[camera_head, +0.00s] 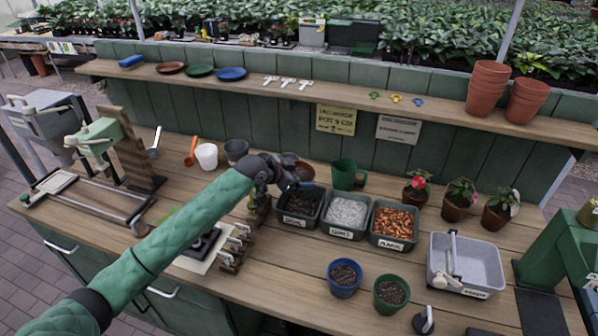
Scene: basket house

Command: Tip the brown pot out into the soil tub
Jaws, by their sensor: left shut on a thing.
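My left gripper (272,173) reaches in from the left and is shut on the brown pot (304,171). The pot is mostly hidden behind the gripper; a reddish-brown part shows to the right of the fingers. It is held at the far side of the soil tub (301,222), close above or behind its rim; I cannot tell which. Whether the pot is tilted or has anything in it is unclear. The soil tub is dark green-grey, labelled, and holds dark soil. My right gripper is not in view.
A tub of pale gravel (345,212) and a tub of orange-brown bits (394,223) stand right of the soil tub. Blue (344,279) and green (391,294) pots stand in front. A grey bin (466,262) and potted flowers are at right.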

